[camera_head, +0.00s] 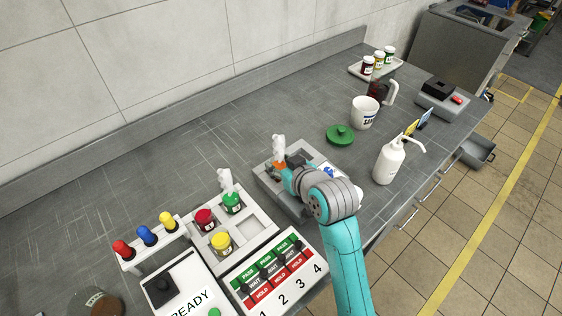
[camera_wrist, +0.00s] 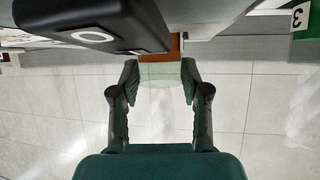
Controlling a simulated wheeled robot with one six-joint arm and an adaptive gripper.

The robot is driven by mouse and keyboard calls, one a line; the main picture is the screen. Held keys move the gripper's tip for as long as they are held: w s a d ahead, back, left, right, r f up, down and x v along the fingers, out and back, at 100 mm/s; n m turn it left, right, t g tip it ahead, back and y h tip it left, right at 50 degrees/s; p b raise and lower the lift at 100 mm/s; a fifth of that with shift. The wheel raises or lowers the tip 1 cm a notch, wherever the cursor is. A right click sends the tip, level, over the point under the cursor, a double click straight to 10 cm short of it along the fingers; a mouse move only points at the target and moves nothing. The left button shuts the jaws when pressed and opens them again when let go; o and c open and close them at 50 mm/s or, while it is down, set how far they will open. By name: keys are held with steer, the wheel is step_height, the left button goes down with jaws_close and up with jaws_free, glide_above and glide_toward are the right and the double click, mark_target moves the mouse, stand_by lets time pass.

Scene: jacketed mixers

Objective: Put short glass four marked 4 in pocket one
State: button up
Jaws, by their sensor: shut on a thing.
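My gripper (camera_wrist: 160,80) is shut on a pale, translucent glass (camera_wrist: 160,72) between its two fingers in the wrist view. No number shows on that glass, so I cannot tell whether it is marked 4. A light grey tray (camera_head: 262,232) with square pockets lies left of my arm. I cannot tell which is pocket one.
A panel (camera_head: 276,273) numbered 1 to 4 lies in front of the tray. A rack (camera_head: 150,240) of coloured knobs stands left.

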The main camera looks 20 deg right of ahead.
steer(key=o, duration=1.3)
steer(key=o, duration=0.5)
steer(key=shift+r, duration=2.95)
